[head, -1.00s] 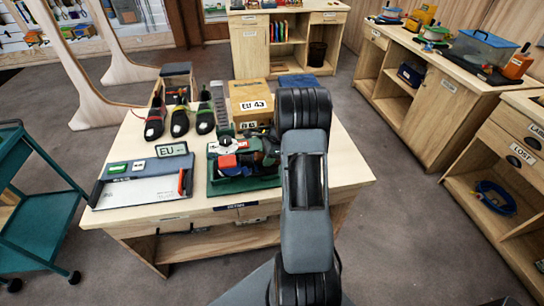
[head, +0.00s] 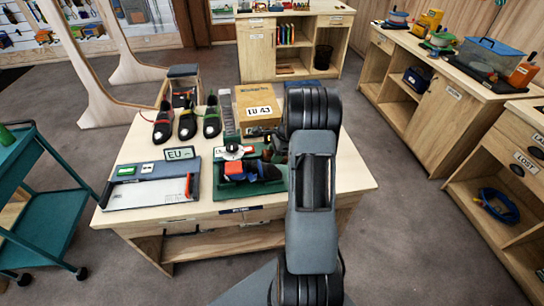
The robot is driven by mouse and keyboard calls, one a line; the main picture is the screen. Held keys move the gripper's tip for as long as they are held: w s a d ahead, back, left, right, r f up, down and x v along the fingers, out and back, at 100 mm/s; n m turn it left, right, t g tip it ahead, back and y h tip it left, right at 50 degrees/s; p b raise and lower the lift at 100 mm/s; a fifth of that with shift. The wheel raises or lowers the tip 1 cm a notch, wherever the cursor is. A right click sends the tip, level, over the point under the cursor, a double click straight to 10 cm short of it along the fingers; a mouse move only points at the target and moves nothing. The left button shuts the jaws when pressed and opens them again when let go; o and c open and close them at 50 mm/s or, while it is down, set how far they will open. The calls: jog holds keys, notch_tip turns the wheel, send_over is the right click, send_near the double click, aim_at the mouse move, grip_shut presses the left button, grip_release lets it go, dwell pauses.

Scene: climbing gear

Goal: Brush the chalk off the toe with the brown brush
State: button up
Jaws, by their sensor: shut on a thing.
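A green tray (head: 272,189) stands at the front middle of the wooden table (head: 330,190). A blue and red-orange item (head: 240,170) lies in it, with a white round piece (head: 233,152) behind. The toe and any chalk on it are too small to make out. My gripper (head: 263,150) shows small and dark over the back of the tray, partly hidden by my own arm. It is shut on a small brownish thing, seemingly the brown brush (head: 281,144), mostly hidden.
Several dark shoes (head: 187,122) stand behind left. A box marked EU 43 (head: 257,100) is behind the tray.

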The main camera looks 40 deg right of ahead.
jog(key=shift+s+d+r, duration=0.1)
jog(key=shift+d+r, duration=0.05)
jog(key=shift+r, duration=0.35)
jog(key=shift+r, duration=0.1)
jog(key=shift+p+v, duration=1.2)
jog(key=shift+v, duration=0.2)
jog(key=shift+s+d, duration=0.1)
